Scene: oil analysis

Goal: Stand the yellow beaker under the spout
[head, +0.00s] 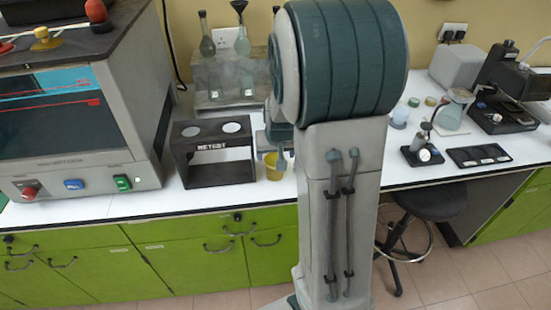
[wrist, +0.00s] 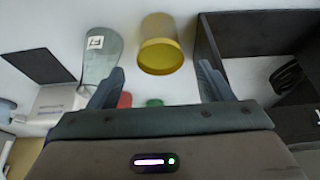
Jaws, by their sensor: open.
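The yellow beaker (head: 271,167) stands on the white bench beside the black RETEST stand, partly hidden by my arm in the head view. In the wrist view the yellow beaker (wrist: 160,45) lies ahead of my gripper, in line with the gap between the fingers. My gripper (wrist: 160,72) is open, with one finger on each side of that gap; I see no contact with the beaker. In the head view my gripper (head: 276,142) is small and mostly hidden behind my arm. I cannot make out the spout for certain.
The black RETEST stand (head: 215,152) is close on the beaker's left in the head view. Behind it is a clear rack (head: 215,98) with glass flasks. A large grey machine (head: 80,125) fills the left. In the wrist view, a labelled grey vessel (wrist: 100,58) is left of the beaker.

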